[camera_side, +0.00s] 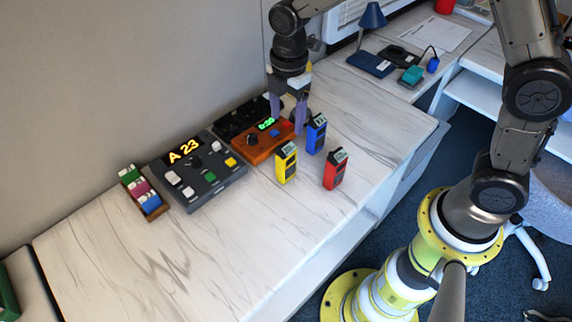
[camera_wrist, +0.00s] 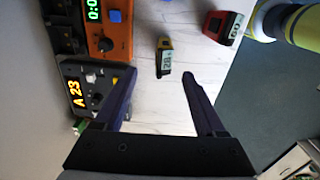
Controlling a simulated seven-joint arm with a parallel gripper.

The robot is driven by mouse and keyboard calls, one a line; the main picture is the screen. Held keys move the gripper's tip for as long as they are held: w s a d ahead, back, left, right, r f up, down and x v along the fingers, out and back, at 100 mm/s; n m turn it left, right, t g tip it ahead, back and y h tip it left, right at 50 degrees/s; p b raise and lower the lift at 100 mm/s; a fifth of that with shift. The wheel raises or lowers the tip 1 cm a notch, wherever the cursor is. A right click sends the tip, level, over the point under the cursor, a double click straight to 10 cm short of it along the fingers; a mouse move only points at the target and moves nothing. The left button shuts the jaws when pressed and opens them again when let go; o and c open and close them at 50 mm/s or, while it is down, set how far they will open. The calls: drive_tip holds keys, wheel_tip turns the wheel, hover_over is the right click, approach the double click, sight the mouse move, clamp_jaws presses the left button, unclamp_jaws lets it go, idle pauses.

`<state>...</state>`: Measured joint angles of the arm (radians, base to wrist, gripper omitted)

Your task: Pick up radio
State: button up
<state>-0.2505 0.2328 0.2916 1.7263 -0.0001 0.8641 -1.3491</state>
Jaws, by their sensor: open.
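Three small radios stand upright on the marble-patterned counter: a yellow radio (camera_side: 286,162), a blue radio (camera_side: 316,133) and a red radio (camera_side: 335,169). My gripper (camera_side: 288,118) is open and empty, with its purple fingers pointing down around the orange device, behind the radios. In the wrist view, the yellow radio (camera_wrist: 164,57) shows just beyond the space between my fingertips (camera_wrist: 158,78). The red radio (camera_wrist: 222,25) is farther off to the upper right there. I cannot make out the blue radio in the wrist view.
An orange device (camera_side: 262,143) with a green display stands behind the yellow radio. A grey console (camera_side: 197,172) reading A 23 and a rack (camera_side: 143,193) of coloured items lie to its left. A blue lamp (camera_side: 371,40) stands at the back. The counter's front left is clear.

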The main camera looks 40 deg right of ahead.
sight(286, 163)
drive_tip(key=f, duration=1)
drive_tip(key=a+f, duration=0.1)
drive_tip(key=f, duration=0.4)
drive_tip(key=shift+s, duration=0.3)
drive_tip(key=shift+r, duration=0.1)
clamp_jaws()
